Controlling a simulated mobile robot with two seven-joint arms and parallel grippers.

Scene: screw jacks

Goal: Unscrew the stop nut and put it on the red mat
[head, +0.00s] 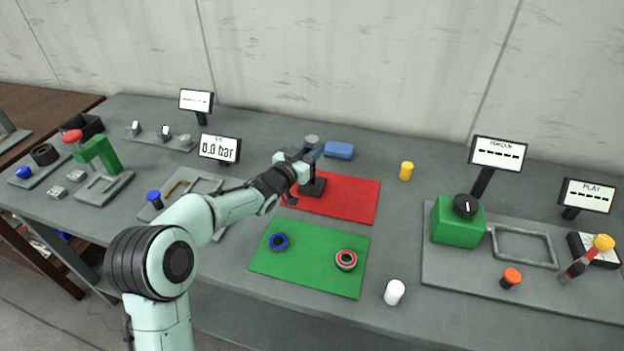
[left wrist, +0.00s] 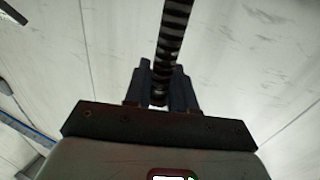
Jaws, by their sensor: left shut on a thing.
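The red mat (head: 350,202) lies flat near the middle of the table. A dark block-like base (head: 312,187) stands on its left part, partly behind my arm. My left gripper (head: 307,157) is above that base, just below a grey round top (head: 311,140). In the left wrist view its two dark fingers (left wrist: 160,88) are shut on a dark-and-light striped threaded rod (left wrist: 172,35), which runs on past the fingertips. I cannot make out the stop nut apart from the rod. My right gripper is not in view.
A blue block (head: 338,150), a yellow cylinder (head: 406,171) and a white cylinder (head: 394,292) stand nearby. The red mat's right part is bare.

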